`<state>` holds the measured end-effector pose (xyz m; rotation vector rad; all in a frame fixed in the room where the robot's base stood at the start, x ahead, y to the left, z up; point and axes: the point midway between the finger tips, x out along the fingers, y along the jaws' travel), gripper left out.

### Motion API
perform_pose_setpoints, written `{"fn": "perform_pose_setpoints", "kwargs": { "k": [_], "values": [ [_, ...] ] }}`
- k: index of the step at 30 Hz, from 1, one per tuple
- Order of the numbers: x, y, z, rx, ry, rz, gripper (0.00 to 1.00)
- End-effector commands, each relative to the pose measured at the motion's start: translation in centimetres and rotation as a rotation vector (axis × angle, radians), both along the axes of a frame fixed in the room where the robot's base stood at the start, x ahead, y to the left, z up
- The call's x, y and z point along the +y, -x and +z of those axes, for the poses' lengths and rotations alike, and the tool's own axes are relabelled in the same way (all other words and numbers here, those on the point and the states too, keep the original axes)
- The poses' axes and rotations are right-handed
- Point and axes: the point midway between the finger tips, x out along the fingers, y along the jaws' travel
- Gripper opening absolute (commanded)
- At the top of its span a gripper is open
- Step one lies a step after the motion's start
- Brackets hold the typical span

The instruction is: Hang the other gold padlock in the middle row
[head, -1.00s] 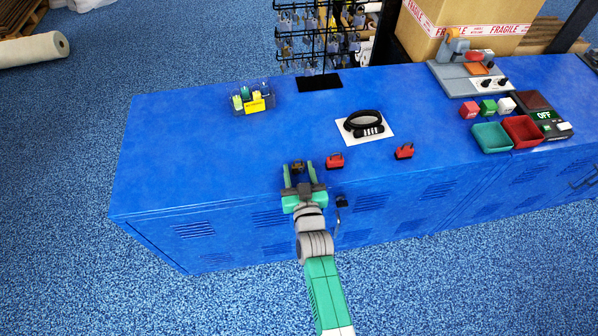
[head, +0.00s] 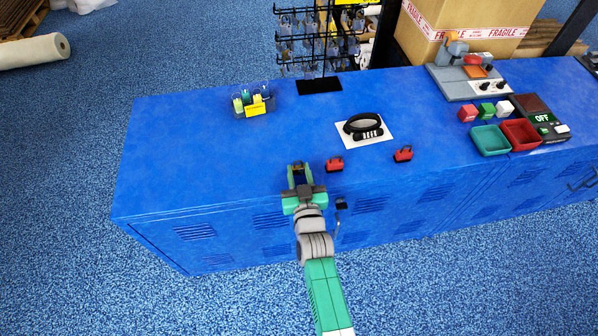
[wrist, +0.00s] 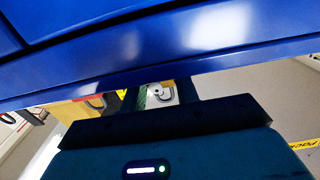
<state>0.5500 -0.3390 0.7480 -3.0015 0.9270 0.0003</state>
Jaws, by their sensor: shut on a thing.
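My gripper (head: 298,169) is at the front edge of the blue bench top. Its green fingers are shut on a small dark and gold padlock (head: 298,167), mostly hidden between them. The wire rack (head: 318,42) stands at the back of the bench on a black base, with several rows of small padlocks hanging on it. The rows are too small to tell each padlock's colour. In the wrist view the fingers show only in part beneath a blue surface, and the padlock cannot be made out clearly.
A clear bin (head: 253,103) stands at the back left. Trays (head: 490,139) and a device (head: 467,78) are at the right. The left bench top is clear.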

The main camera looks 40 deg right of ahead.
Motion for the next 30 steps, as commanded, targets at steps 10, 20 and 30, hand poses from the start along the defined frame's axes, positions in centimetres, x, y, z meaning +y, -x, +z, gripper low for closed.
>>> {"fn": "perform_pose_setpoints", "kwargs": {
  "k": [10, 20, 30],
  "values": [
    [0.1, 0.1, 1.1, -0.001, 0.001, 0.0, 0.12],
    [0.5, 0.7, 1.3, 0.001, -0.001, 0.001, 0.12],
    [1.9, 2.7, 1.4, 0.001, 0.001, 0.0, 0.12]
  ]
}}
